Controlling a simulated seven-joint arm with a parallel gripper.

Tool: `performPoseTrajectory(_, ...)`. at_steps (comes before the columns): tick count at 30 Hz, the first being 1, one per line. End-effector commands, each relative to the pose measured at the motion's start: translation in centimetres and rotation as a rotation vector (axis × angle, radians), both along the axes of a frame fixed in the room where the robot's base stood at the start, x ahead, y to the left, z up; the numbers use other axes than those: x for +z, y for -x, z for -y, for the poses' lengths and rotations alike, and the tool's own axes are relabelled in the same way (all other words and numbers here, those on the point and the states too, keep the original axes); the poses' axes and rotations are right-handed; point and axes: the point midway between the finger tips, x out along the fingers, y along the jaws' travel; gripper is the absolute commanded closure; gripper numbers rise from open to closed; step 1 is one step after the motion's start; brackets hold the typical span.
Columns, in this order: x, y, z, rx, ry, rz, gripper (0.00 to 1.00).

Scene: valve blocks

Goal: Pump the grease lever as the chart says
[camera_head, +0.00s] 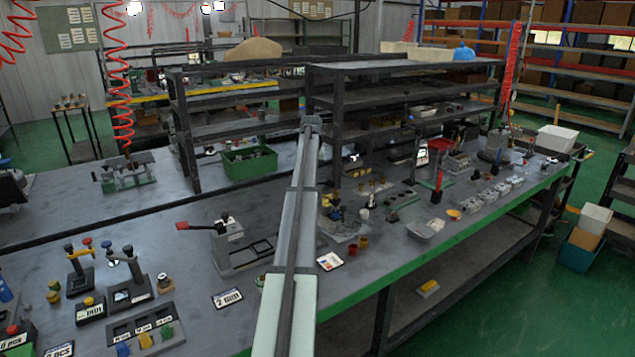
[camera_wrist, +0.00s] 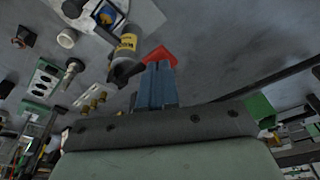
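A grey cylinder with a yellow label (camera_wrist: 126,44) and a red part at its side (camera_wrist: 161,56) shows in the wrist view, likely the grease pump and its lever. My arm hides the gripper in the head view. A coloured card (camera_head: 330,261) and a white "2" card (camera_head: 227,298) lie on the bench; which is the chart is unclear.
A grey press with a red handle (camera_head: 228,240) stands left of my arm. A dark shelf rack (camera_head: 400,68) rises behind. A green bin (camera_head: 250,163) and small brass parts (camera_wrist: 95,100) are near.

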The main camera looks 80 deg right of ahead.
Motion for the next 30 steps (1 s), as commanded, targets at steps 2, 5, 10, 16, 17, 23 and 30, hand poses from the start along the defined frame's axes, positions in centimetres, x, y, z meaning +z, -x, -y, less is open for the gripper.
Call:
performPoseTrajectory(2, -0.3, 0.0, 0.0, 0.000, 0.000, -0.001, 1.00)
performPoseTrajectory(5, -0.5, 0.0, 0.0, 0.000, 0.000, -0.001, 1.00)
performPoseTrajectory(10, -0.9, 0.1, 0.0, 0.000, 0.000, -0.001, 1.00)
performPoseTrajectory(16, -1.4, 0.1, 0.0, 0.000, -0.001, -0.001, 1.00)
performPoseTrajectory(17, -1.5, 0.1, 0.0, 0.000, 0.000, -0.002, 1.00)
performPoseTrajectory(23, -2.0, 0.1, 0.1, 0.000, 0.000, -0.002, 1.00)
performPoseTrajectory(30, -2.6, 0.1, 0.1, -0.001, 0.000, -0.002, 1.00)
